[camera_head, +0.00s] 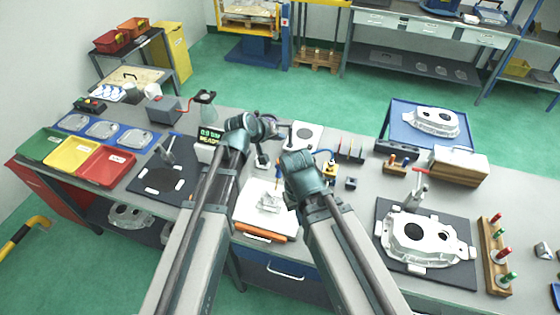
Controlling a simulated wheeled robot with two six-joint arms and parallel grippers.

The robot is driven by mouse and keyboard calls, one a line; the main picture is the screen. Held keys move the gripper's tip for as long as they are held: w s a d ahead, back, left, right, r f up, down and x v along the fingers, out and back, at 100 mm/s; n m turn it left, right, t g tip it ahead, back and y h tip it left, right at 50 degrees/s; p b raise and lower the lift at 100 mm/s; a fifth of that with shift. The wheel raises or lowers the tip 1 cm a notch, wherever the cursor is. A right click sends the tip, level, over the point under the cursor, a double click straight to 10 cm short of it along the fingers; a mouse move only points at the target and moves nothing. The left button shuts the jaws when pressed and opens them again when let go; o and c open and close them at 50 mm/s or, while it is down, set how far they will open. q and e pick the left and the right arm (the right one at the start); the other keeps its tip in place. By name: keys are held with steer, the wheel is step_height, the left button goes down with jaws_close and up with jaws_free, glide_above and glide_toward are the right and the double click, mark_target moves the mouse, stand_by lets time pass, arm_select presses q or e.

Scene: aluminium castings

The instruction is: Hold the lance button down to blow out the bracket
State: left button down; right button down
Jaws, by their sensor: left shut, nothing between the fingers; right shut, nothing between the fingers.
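A small silvery bracket (270,202) lies on a white pad (251,214) at the bench's middle front. My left gripper (262,161) points down just behind the pad, shut and empty. My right gripper (296,186) is beside the pad's right side, shut and empty; its wrist hides most of it. A yellow and black fixture (329,169) with a blue hose stands just right of my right wrist. I cannot make out the lance's button, and my wrists hide part of this area.
A green display (209,134) stands left of my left wrist. Green, yellow and red bins (73,157) are at the left. A large casting (428,238) sits on a dark mat at the right, beside a rack of coloured-handled pins (495,255). A blue tray (396,121) is behind.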

mark_target(279, 163)
arm_select(q)
steer(key=shift+f+b, duration=4.2)
steer(key=shift+f, duration=0.15)
steer(key=shift+f, duration=0.1)
steer(key=shift+f+b, duration=0.3)
steer(key=shift+b, duration=0.1)
steer(key=shift+f+b, duration=0.55)
steer(key=shift+b, duration=0.05)
steer(key=shift+r, duration=0.15)
stand_by(0.7)
steer(key=shift+r+p, duration=0.85)
steer(key=shift+p, duration=0.15)
steer(key=shift+r, duration=0.1)
step_height(279, 163, up, 5)
steer(key=p, duration=0.5)
